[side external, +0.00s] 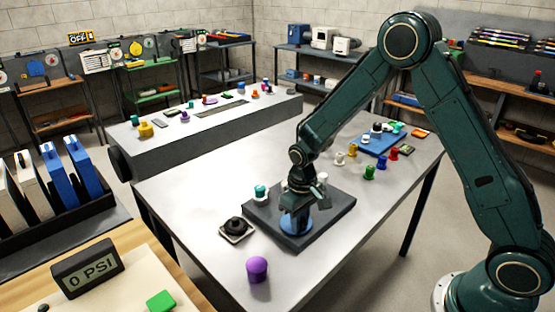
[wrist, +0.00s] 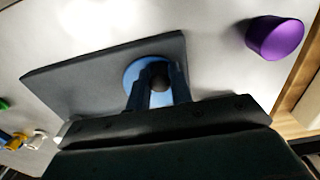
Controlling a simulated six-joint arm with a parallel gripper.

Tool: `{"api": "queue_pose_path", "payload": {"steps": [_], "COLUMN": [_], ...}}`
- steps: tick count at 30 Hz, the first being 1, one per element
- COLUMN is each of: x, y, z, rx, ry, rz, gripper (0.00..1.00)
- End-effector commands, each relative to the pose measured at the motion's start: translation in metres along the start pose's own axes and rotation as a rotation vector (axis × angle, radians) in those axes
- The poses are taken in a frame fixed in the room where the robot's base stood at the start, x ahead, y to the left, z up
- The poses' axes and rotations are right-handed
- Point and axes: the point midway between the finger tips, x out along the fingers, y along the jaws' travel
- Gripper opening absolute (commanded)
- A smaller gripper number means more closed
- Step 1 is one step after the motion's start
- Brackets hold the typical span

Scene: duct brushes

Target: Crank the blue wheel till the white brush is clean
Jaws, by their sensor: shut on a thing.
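The blue wheel (side external: 289,224) lies flat near the front of a dark slab (side external: 335,218) on the grey table. It also shows in the wrist view (wrist: 135,72), with a dark knob (wrist: 160,73) standing on it. My gripper (side external: 297,208) is down over the wheel. In the wrist view its fingers (wrist: 159,86) are on either side of the knob, shut on it. A teal-and-white piece (side external: 260,192) and small white pieces behind my gripper stand on the slab's far side, partly hidden. I cannot tell which is the white brush.
A purple cylinder (side external: 257,269) stands near the table's front edge. A black knob on a pale square base (side external: 236,228) sits left of the slab. Several coloured pieces and a blue board (side external: 372,145) are at the back right. A "0 PSI" display (side external: 88,270) stands front left.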

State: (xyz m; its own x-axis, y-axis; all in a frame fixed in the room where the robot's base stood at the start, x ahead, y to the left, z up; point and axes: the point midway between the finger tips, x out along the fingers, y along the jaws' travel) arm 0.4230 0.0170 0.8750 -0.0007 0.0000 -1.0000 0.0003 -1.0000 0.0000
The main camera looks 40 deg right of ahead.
Motion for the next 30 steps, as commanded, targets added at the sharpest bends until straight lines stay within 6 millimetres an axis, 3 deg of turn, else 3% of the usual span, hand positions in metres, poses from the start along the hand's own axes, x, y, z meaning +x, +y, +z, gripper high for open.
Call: {"api": "queue_pose_path", "payload": {"steps": [30], "x": [-0.002], "y": [0.024], "z": [0.004], "rx": [0.001], "ry": [0.004], "rz": [0.001], "gripper": [0.09]}}
